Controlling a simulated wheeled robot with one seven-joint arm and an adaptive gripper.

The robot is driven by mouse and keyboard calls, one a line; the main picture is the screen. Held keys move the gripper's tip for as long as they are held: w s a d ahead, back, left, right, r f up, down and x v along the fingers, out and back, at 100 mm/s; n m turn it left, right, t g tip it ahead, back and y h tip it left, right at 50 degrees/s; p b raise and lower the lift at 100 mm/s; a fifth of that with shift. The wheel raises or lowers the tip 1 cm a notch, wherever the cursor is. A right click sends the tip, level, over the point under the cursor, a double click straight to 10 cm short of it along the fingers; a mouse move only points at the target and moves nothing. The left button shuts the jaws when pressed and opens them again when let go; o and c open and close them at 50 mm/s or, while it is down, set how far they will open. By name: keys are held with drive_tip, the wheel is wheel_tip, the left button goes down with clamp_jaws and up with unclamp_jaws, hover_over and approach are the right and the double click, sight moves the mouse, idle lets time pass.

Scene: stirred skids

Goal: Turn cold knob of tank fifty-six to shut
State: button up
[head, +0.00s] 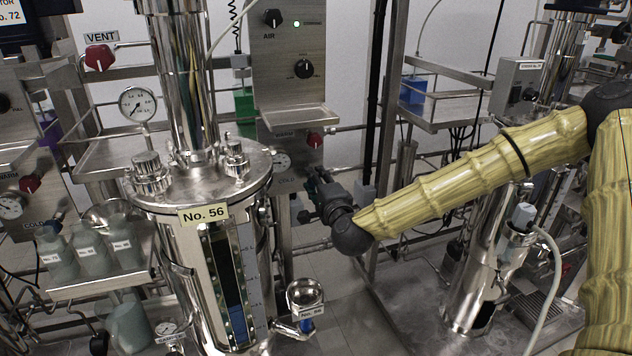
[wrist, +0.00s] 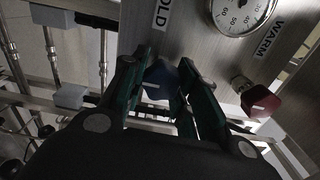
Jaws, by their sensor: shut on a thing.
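Tank fifty-six is the steel vessel with the "No. 56" label (head: 204,214) at centre left in the head view. Its panel (head: 290,75) stands behind it, with the warm and cold labels low down. In the wrist view the cold knob (wrist: 161,82) is dark blue with a pale mark line, beside the "COLD" label (wrist: 162,14). My gripper (wrist: 168,85) is shut on this knob, one green-edged finger on each side. In the head view my gripper (head: 318,190) is at the panel's lower right, and the knob is hidden.
The red warm knob (wrist: 260,102) is right of my gripper in the wrist view, below a round gauge (wrist: 240,12). Pipes (wrist: 50,60) run at the left. A steel shelf (head: 298,118) juts out above my gripper. A dark post (head: 376,90) stands close to my arm.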

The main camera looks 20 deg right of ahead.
drive_tip(key=o, duration=1)
drive_tip(key=shift+s, duration=0.15)
drive_tip(key=s, duration=1.1)
drive_tip(key=shift+s+d, duration=0.3)
drive_tip(key=shift+s, duration=0.1)
